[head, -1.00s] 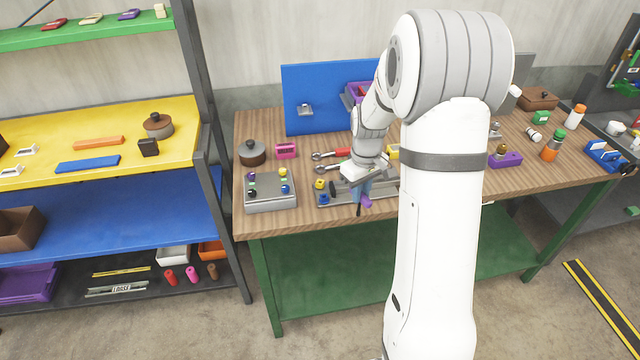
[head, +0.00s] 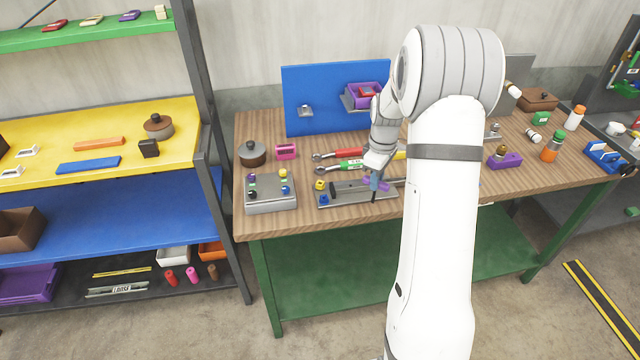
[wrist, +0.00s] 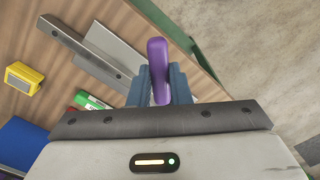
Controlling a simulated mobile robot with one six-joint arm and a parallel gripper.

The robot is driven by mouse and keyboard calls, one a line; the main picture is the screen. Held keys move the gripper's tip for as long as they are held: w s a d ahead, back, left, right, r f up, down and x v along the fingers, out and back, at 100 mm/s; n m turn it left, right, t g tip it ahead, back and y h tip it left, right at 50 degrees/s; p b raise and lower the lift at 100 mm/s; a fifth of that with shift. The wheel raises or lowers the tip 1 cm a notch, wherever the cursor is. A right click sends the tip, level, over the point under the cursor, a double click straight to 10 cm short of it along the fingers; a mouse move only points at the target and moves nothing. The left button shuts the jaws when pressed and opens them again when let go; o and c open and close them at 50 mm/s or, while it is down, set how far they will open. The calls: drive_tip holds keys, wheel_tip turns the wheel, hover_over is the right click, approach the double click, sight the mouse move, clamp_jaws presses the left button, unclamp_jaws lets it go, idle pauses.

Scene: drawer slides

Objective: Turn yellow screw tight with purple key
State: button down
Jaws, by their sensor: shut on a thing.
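My gripper (head: 374,183) is shut on the purple key (wrist: 158,72), whose purple handle stands between the blue fingers in the wrist view. In the head view the key's purple handle (head: 384,185) shows at the fingers, with a dark shaft pointing down. The gripper is over the right part of a grey slide plate (head: 330,203) near the table's front edge. A yellow screw-like knob (head: 320,185) sits at that plate's left end, beside a blue one (head: 323,198). The gripper is well to the right of both. The key's tip is not clear in the wrist view.
A grey box (head: 270,205) with several coloured knobs, one of them yellow (head: 283,173), stands left of the plate. A blue panel (head: 325,90) stands at the back. My arm hides part of the table.

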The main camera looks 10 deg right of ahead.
drive_tip(key=w+a+p, duration=0.2)
drive_tip(key=w+a, duration=1)
drive_tip(key=shift+w+a, duration=0.15)
drive_tip(key=shift+a, duration=0.25)
idle(4.3)
idle(0.9)
drive_tip(key=shift+n, duration=1.1)
